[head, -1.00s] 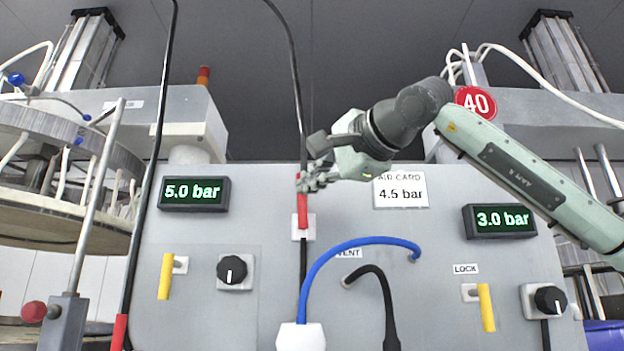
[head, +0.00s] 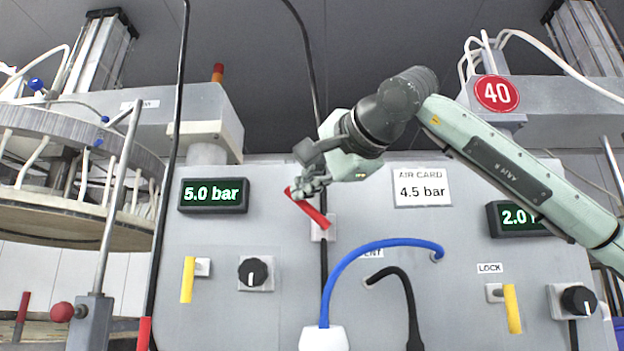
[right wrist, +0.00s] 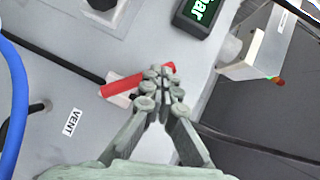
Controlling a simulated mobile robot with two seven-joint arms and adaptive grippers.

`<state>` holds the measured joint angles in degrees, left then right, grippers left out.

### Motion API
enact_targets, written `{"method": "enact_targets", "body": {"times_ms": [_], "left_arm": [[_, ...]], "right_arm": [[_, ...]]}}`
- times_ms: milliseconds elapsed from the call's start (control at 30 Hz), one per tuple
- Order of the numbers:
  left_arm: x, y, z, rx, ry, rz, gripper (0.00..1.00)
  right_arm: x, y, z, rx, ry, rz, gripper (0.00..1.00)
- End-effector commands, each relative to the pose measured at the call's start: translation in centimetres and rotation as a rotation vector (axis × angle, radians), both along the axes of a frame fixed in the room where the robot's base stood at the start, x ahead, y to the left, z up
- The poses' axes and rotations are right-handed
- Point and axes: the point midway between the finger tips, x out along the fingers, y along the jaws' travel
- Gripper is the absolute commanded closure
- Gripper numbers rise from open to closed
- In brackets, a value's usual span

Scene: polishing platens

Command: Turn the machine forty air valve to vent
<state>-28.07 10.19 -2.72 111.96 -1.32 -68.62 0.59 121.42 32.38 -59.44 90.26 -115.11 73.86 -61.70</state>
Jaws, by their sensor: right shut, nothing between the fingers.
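The red valve lever (head: 312,212) sits on a white mount (head: 320,234) on the grey panel and stands tilted, its upper end toward the left. It also shows in the right wrist view (right wrist: 125,84). My right gripper (head: 308,188) is shut and empty, with its fingertips at the lever's upper end. In the right wrist view the closed fingertips (right wrist: 162,88) are against or just beside the lever; I cannot tell if they touch. The VENT label (right wrist: 72,122) is partly covered by the blue hose in the head view. The round 40 sign (head: 497,93) is at the upper right. My left gripper is out of view.
A blue hose (head: 372,246) and a black hose (head: 398,277) curve out below the lever. Yellow levers (head: 188,279) and (head: 512,308) and black knobs (head: 253,271) and (head: 578,300) flank them. My right arm partly covers the right pressure display (head: 512,219).

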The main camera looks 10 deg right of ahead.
Motion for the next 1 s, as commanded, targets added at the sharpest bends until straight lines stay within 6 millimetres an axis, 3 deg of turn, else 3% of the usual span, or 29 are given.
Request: {"method": "enact_targets", "body": {"times_ms": [567, 1000], "left_arm": [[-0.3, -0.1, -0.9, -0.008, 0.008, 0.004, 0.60], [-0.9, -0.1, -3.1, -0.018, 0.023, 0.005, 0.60]], "right_arm": [[0.4, 1.8, -2.0, 0.002, 0.002, 0.000, 1.00], [0.5, 2.1, -2.8, -0.116, 0.025, 0.000, 1.00]]}}
